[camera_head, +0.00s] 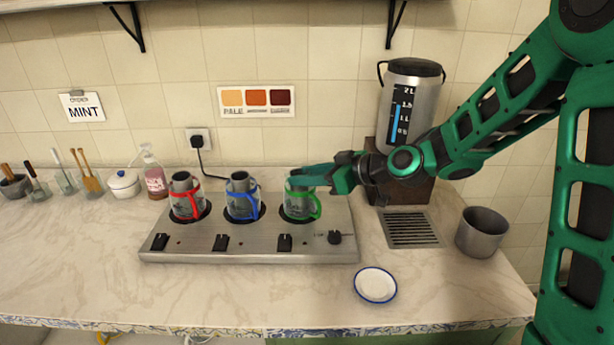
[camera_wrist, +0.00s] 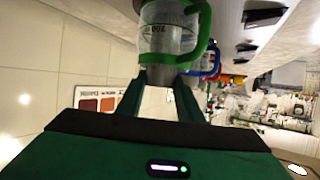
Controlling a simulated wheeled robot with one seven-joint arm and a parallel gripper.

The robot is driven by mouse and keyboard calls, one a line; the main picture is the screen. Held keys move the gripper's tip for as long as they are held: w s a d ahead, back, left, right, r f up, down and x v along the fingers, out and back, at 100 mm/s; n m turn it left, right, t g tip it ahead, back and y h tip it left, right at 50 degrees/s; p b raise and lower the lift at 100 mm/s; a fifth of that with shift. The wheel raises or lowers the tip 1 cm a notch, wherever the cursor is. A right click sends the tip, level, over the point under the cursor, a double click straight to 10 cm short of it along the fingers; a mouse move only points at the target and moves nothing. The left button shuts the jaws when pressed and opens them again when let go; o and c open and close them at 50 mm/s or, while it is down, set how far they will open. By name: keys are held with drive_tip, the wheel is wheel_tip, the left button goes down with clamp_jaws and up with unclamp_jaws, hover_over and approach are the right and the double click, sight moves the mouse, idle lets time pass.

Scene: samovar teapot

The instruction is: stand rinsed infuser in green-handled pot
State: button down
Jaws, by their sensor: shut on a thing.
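The green-handled glass pot (camera_head: 300,205) stands on the right ring of the metal warmer. My gripper (camera_head: 308,175) is over its mouth, coming from the right. In the wrist view the pot (camera_wrist: 168,38) appears at the top with its green handle on the right. My gripper (camera_wrist: 160,88) is shut on the infuser (camera_wrist: 161,75), a grey cylinder between the fingertips at the pot's mouth. The infuser's lower part seems to be inside the pot; whether it rests on the bottom is hidden. In the head view my fingers hide the infuser.
The blue-handled pot (camera_head: 242,203) and red-handled pot (camera_head: 186,203) stand to the left, each with a grey cylinder in it. A water dispenser (camera_head: 410,105) is behind my arm. A drain grate (camera_head: 411,230), grey bin (camera_head: 481,233) and saucer (camera_head: 375,285) are right and front.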

drive_tip(key=shift+f, duration=0.1)
drive_tip(key=c, duration=1.2)
unclamp_jaws()
drive_tip(key=shift+r, duration=0.2)
drive_tip(key=v, duration=1.2)
drive_tip(key=shift+f, duration=0.1)
